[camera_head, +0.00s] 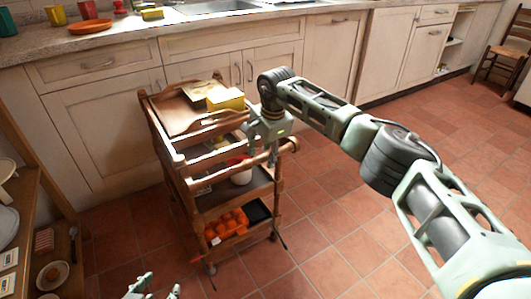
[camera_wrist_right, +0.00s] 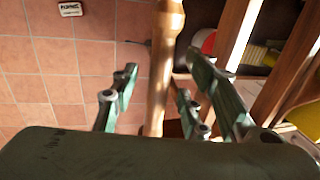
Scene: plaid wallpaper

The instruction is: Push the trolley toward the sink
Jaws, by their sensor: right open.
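The wooden trolley (camera_head: 178,119) stands on the tiled floor close to the cabinets in the head view. The sink (camera_head: 215,6) is set in the counter behind it, at the top. My right gripper (camera_head: 268,140) is at the trolley's near right handle end. In the right wrist view, the open fingers of my right gripper (camera_wrist_right: 160,100) have a wooden bar (camera_wrist_right: 162,65) of the trolley between them, with gaps on both sides. My left gripper (camera_head: 157,290) shows only its fingertips at the bottom edge, apart, with nothing visible between them.
Cabinets (camera_head: 95,130) close off the back. A wooden shelf unit (camera_head: 62,225) stands at left. Red tiled floor (camera_head: 340,225) is clear on the right, with a chair (camera_head: 505,55) far off.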

